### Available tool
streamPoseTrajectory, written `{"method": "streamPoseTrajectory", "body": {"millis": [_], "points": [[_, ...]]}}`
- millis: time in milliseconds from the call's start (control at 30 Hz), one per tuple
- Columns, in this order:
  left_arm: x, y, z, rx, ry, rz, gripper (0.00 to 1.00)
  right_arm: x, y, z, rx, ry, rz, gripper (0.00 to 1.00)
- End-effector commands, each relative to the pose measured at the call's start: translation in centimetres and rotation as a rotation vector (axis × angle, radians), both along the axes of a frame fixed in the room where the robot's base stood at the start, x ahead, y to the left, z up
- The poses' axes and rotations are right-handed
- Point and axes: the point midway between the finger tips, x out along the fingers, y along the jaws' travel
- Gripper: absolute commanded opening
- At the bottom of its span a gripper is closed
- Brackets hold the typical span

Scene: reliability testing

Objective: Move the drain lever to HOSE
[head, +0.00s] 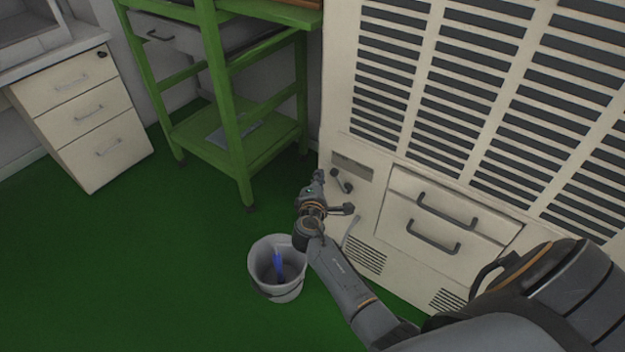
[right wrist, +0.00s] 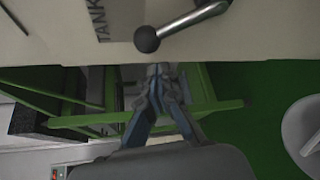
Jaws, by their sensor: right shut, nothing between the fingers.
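The drain lever (head: 343,181) is a short dark handle on the front of the large cream machine, below a small label plate. In the right wrist view the lever (right wrist: 190,20) has a metal shaft and a dark ball knob. The knob is beside a plate reading TANK (right wrist: 98,20); no HOSE marking is legible. My right gripper (head: 319,175) is shut and empty, just left of the lever in the head view. My left gripper is not in view.
The cream machine (head: 345,110) has vents and two handled panels. A grey bucket (head: 262,270) with something blue inside stands on the green floor below my right gripper. A green shelf cart (head: 225,120) is behind, with a drawer cabinet (head: 70,95) at left. Floor at lower left is clear.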

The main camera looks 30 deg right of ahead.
Motion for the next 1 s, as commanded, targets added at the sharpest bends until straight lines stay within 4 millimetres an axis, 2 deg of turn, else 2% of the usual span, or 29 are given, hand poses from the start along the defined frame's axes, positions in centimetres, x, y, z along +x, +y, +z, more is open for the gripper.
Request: {"method": "streamPoseTrajectory", "body": {"millis": [233, 667, 867, 1000], "points": [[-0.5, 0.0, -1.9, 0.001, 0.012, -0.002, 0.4, -1.2, -0.8, 0.7, 0.0, 0.0, 0.001, 0.0], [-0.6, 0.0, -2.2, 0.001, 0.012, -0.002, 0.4, -1.3, -0.9, 0.7, 0.0, 0.0, 0.001, 0.0], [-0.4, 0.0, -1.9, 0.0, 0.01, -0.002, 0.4, -1.4, -1.3, 0.6, 0.003, -0.011, 0.001, 0.0], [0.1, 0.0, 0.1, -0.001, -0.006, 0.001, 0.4, -1.4, -2.1, 0.7, 0.012, -0.031, -0.001, 0.0]]}}
